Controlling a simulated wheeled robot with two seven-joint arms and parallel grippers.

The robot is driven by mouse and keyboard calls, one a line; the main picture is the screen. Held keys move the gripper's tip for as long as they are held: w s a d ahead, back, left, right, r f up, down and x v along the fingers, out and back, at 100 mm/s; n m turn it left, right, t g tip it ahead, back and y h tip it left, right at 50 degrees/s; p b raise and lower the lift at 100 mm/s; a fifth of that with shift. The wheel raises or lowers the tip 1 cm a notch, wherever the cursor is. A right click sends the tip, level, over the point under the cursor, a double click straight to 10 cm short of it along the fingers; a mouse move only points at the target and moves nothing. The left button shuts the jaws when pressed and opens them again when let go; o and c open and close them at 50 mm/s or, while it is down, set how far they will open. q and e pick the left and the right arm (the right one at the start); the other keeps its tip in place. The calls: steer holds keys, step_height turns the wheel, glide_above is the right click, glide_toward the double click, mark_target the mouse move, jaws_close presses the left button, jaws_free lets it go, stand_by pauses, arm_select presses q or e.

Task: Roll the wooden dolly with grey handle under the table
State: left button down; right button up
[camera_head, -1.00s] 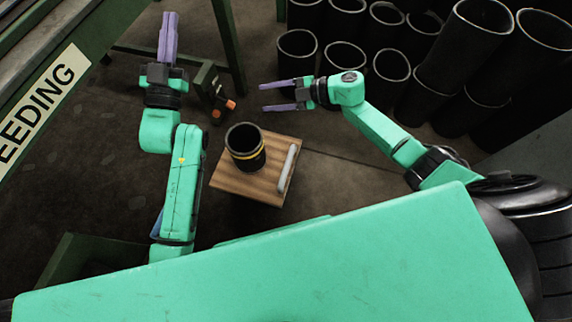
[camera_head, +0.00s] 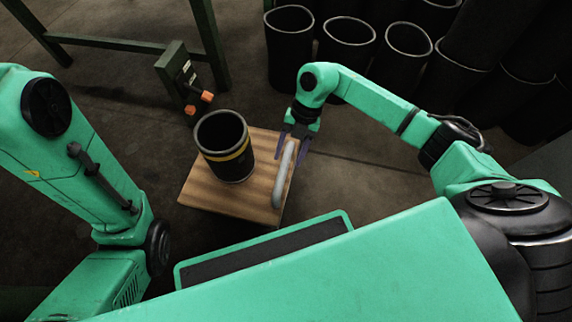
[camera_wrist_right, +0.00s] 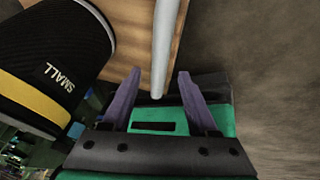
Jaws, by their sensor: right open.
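The wooden dolly (camera_head: 222,198) lies flat on the floor in the middle of the head view. Its grey handle (camera_head: 284,175) runs along the right side. A black sleeve with a yellow band (camera_head: 227,150) stands upright on the dolly; the wrist view shows it at left, marked SMALL (camera_wrist_right: 50,68). My right gripper (camera_head: 294,148) is open at the handle's far end. In the wrist view, the handle (camera_wrist_right: 163,50) comes down between the purple fingertips (camera_wrist_right: 157,76), with gaps on both sides. My left arm shows at left; its gripper is out of view. The green table frame (camera_head: 110,40) stands at upper left.
A green bracket with orange knobs (camera_head: 180,78) stands by the table leg (camera_head: 210,45), beyond the dolly. Several black sleeves (camera_head: 345,45) stand at the upper right. Bare floor (camera_head: 365,185) lies to the right of the dolly.

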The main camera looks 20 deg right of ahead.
mark_target(285, 165)
steer(key=x, duration=0.3)
steer(key=shift+f+b, duration=0.1)
steer(key=shift+b, duration=0.3)
jaws_close()
stand_by(1.0)
